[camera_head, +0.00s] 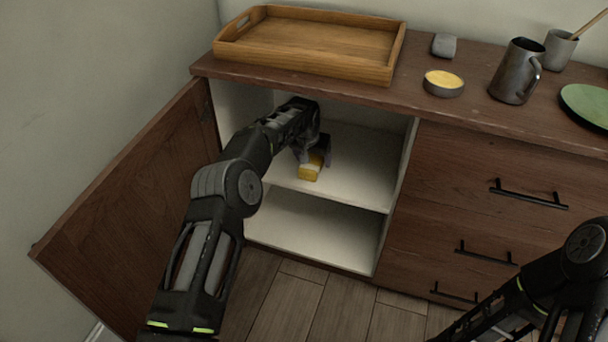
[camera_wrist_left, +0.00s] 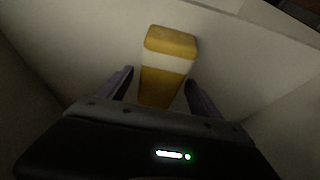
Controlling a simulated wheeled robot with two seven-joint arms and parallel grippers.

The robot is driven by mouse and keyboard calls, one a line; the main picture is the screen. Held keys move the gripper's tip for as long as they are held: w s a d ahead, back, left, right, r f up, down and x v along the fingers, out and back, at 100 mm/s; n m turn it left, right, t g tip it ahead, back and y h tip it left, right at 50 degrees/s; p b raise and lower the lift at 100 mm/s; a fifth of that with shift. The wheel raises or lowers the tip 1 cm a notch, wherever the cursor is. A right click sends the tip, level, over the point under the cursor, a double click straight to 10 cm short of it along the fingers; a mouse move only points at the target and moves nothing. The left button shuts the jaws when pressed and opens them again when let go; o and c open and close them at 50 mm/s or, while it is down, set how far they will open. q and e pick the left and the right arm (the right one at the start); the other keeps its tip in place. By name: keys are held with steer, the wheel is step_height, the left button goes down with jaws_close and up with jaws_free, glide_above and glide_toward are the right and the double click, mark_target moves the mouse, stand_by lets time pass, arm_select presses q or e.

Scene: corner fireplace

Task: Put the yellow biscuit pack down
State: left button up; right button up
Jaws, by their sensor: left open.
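The yellow biscuit pack (camera_head: 311,172), yellow with a white band, is on the upper shelf (camera_head: 355,165) inside the open cabinet. In the left wrist view the pack (camera_wrist_left: 167,66) lies between and beyond the two fingers. My left gripper (camera_head: 314,158) reaches into the cabinet at the pack, and its fingers (camera_wrist_left: 158,88) stand open with gaps on both sides of it. The near end of the pack is partly hidden by the gripper body in the wrist view. My right arm shows at the lower right, but its gripper is not in view.
The cabinet door (camera_head: 135,205) stands open at the left. The lower shelf (camera_head: 315,230) is empty where visible. On the top are a wooden tray (camera_head: 320,42), a yellow-filled bowl (camera_head: 443,84), a dark mug (camera_head: 515,72) and a green plate (camera_head: 588,103). Closed drawers are at right.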

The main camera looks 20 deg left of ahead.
arm_select(q)
steer(key=shift+s+r, duration=0.4)
steer(key=shift+s, duration=0.1)
steer(key=s, duration=0.3)
steer(key=s+p, duration=0.1)
steer(key=s, duration=0.7)
steer(key=shift+s+a+f+p, duration=0.1)
steer(key=shift+a+f+p, duration=0.05)
steer(key=shift+a+p, duration=0.2)
steer(key=s+d+f+g+h, duration=0.1)
steer(key=s+d+f, duration=0.3)
steer(key=s+f, duration=0.25)
steer(key=s+d+f+g+h, duration=0.1)
steer(key=s+d+f+h, duration=0.1)
steer(key=s+d+f, duration=0.4)
steer(key=s+d+f+n, duration=0.1)
steer(key=s+f, duration=0.1)
steer(key=s, duration=1)
steer(key=s+d+f+n+g, duration=0.1)
steer(key=s+f, duration=0.1)
steer(key=s, duration=1)
steer(key=shift+s+d+f+n+g, duration=0.2)
steer(key=shift+s+n+g, duration=0.1)
steer(key=shift+n, duration=0.1)
steer(key=shift+a, duration=0.1)
